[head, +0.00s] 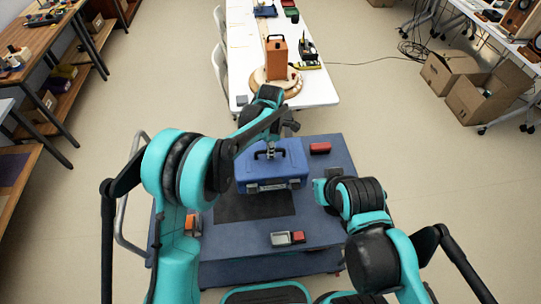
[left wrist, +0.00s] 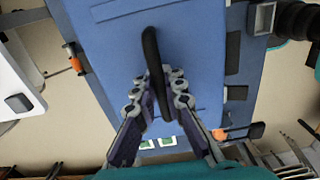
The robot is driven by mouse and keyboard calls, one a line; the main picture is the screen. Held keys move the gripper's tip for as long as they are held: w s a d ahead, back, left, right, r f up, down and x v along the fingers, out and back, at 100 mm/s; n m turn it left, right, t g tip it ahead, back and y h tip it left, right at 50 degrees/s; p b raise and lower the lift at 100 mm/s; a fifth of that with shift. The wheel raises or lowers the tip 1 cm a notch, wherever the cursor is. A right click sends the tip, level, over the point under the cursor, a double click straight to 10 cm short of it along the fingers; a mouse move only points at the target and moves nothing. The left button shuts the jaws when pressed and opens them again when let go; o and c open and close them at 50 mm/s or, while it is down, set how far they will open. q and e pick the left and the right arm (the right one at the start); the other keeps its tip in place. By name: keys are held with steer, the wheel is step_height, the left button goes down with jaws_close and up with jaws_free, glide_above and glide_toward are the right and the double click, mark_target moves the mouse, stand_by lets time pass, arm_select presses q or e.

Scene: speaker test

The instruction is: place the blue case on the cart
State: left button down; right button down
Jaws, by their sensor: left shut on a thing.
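The blue case (head: 285,172) hangs or stands upright over the cart (head: 325,235), at the far edge of a dark mat (head: 255,207) on its top; I cannot tell if it touches the cart. My left gripper (head: 270,152) is above the case and shut on its handle. In the left wrist view, the fingers (left wrist: 160,98) close around the black handle (left wrist: 151,55) of the blue case (left wrist: 200,60). My right arm reaches over the cart's right side, right of the case; its fingers (head: 322,190) do not show clearly.
A white table (head: 313,90) with a brown speaker (head: 276,57) on a round wooden base stands behind. Cardboard boxes (head: 480,100) sit on the floor at right.

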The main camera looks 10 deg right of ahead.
mark_target(249, 164)
arm_select(q)
steer(key=a+f, duration=0.1)
steer(key=a, duration=0.1)
steer(key=s+a+f+b, duration=0.1)
steer(key=a+f, duration=0.1)
steer(key=a, duration=0.1)
steer(key=s+a+f, duration=0.1)
steer(key=a+f, duration=0.1)
steer(key=a, duration=0.1)
steer(key=shift+f+b, duration=0.75)
steer(key=shift+f, duration=1.2)
steer(key=shift+s, duration=0.1)
steer(key=c, duration=1.8)
jaws_free()
steer(key=shift+f, duration=0.1)
steer(key=shift+o, duration=1)
